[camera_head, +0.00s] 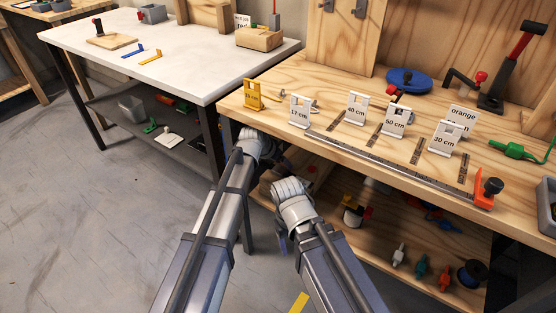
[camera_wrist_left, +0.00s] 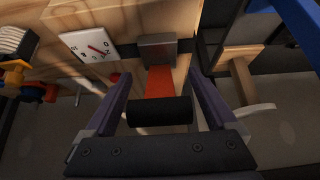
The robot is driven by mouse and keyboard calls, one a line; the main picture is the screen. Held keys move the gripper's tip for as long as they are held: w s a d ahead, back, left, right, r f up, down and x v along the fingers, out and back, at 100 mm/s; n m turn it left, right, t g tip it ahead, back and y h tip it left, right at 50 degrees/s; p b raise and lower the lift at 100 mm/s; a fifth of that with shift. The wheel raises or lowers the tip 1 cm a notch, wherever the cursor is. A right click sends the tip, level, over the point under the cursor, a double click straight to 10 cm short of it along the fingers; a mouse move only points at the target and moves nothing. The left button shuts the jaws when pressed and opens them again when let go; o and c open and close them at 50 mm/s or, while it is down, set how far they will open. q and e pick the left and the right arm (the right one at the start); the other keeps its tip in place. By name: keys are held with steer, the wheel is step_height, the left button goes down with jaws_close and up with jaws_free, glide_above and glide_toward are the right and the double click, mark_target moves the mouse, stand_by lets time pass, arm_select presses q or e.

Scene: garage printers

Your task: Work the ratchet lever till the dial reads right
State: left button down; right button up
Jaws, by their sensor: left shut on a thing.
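In the left wrist view, the ratchet lever (camera_wrist_left: 159,83) is an orange bar with a black crosswise grip, coming from a grey block on a wooden panel. In the head view, my left wrist reaches the near left corner of the workbench, hiding the lever and dial. My right arm ends just beside it, with its jaws unclear.
The wooden workbench (camera_head: 315,95) holds several white number signs, a long metal rule and an orange stop. Its lower shelf (camera_head: 375,240) carries small items. A white-topped table (camera_head: 185,55) stands to the left. The grey floor between is open.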

arm_select(q)
jaws_free()
steer(key=shift+r, duration=0.2)
steer(key=shift+s+a+r+p, duration=0.2)
steer(key=shift+r+p, duration=0.25)
steer(key=shift+p, duration=0.15)
steer(key=s+a, duration=0.7)
steer(key=s, duration=0.2)
steer(key=shift+s+f, duration=0.15)
steer(key=shift+s, duration=0.25)
